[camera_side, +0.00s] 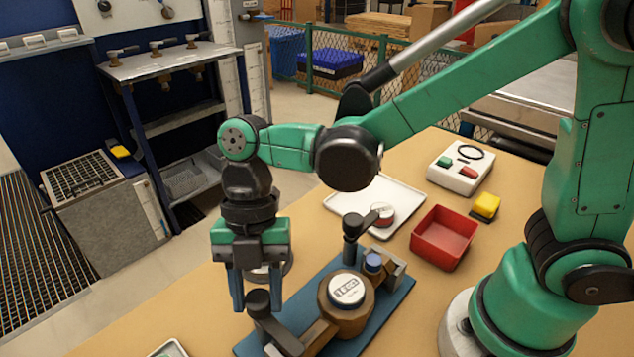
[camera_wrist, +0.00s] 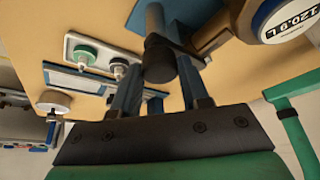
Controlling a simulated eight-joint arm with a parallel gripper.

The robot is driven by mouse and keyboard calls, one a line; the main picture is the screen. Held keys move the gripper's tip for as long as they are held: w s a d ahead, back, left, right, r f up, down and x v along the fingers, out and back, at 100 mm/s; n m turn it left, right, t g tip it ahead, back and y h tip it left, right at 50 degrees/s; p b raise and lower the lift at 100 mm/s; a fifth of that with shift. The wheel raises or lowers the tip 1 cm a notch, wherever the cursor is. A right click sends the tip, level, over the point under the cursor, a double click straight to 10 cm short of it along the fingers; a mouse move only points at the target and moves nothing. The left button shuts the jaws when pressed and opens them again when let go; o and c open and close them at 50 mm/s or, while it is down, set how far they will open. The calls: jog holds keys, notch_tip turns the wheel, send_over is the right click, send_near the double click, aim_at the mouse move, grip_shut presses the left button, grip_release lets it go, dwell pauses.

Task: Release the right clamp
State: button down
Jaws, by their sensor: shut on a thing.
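A brass water meter (camera_side: 345,303) with a white round dial sits on a blue bench plate (camera_side: 392,305); its dial (camera_wrist: 287,15) also shows at the top right of the wrist view. A clamp with a black-knobbed handle (camera_side: 284,338) is at the near end of the meter. My gripper (camera_side: 257,304) points down over it, its fingers either side of the black knob (camera_wrist: 160,64) and shut on it. Another clamp (camera_side: 352,228), with an upright black knob, is at the far end of the meter. The fingers partly hide the near clamp's knob.

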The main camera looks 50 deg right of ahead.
jog(key=shift+m, duration=0.3)
jog(key=m, duration=0.2)
jog(key=m+t+y, duration=0.1)
jog(key=m, duration=0.1)
jog(key=shift+s+t, duration=0.1)
jog(key=shift+t, duration=0.2)
jog(key=m+t, duration=0.1)
jog(key=m, duration=0.4)
jog(key=shift+s+d+t, duration=0.1)
jog(key=shift+t, duration=0.3)
jog(key=m+t, duration=0.1)
jog(key=m, duration=0.3)
jog(key=shift+t, duration=0.3)
jog(key=shift+s+m+t+h, duration=0.1)
jog(key=shift+m+t+h, duration=0.2)
jog(key=shift+m, duration=0.8)
jog(key=shift+m+t+h, duration=0.2)
jog(key=shift+m+t, duration=0.2)
jog(key=shift+m, duration=0.7)
jog(key=shift+c, duration=2.1)
grip_release()
jog(key=shift+r, duration=0.1)
